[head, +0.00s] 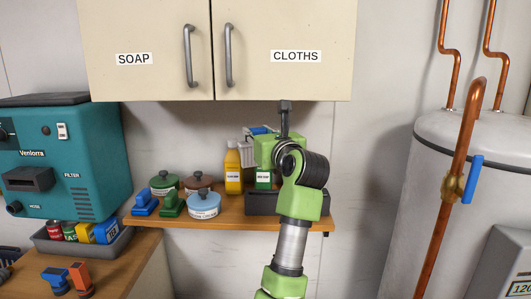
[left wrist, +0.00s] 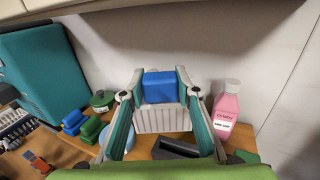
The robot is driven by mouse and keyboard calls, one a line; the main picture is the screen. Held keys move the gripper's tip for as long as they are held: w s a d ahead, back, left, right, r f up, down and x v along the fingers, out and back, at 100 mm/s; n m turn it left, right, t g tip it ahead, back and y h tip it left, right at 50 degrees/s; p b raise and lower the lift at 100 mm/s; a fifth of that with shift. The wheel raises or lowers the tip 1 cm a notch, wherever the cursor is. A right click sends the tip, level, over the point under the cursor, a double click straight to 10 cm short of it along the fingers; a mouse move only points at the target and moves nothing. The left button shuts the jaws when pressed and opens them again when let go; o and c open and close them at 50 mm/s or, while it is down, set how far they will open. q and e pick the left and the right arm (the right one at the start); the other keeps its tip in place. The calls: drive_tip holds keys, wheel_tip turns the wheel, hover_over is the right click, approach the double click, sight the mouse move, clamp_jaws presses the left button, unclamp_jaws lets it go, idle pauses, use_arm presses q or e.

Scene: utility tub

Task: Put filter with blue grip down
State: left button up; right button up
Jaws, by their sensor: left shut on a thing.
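The filter shows best in the left wrist view, with its blue grip (left wrist: 159,87) above a pale pleated body (left wrist: 153,120). My left gripper (left wrist: 156,90) is shut on it, one finger on each side. In the head view, part of the filter's blue grip (head: 260,130) shows behind my left gripper (head: 262,142), and my arm hides most of the rest. The filter is upright, over or on the wooden wall shelf (head: 230,218); I cannot tell whether its base touches. My right gripper is in neither view.
A dark open holder (head: 262,204) sits on the shelf's right part. A yellow bottle (head: 233,172), round tins and blue and green block-like items stand left of it. A pink bottle (left wrist: 226,108) stands right of the filter in the wrist view. Cupboards (head: 150,80) hang above.

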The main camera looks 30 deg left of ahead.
use_arm(q)
drive_tip(key=w+f+p, duration=0.2)
drive_tip(key=w+f, duration=0.1)
drive_tip(key=f, duration=0.6)
drive_tip(key=shift+w, duration=0.3)
drive_tip(key=o, duration=1)
drive_tip(key=shift+a, duration=0.1)
drive_tip(key=shift+r, duration=0.1)
drive_tip(key=r+b+v, duration=0.1)
drive_tip(key=b+v, duration=0.3)
drive_tip(key=v, duration=0.8)
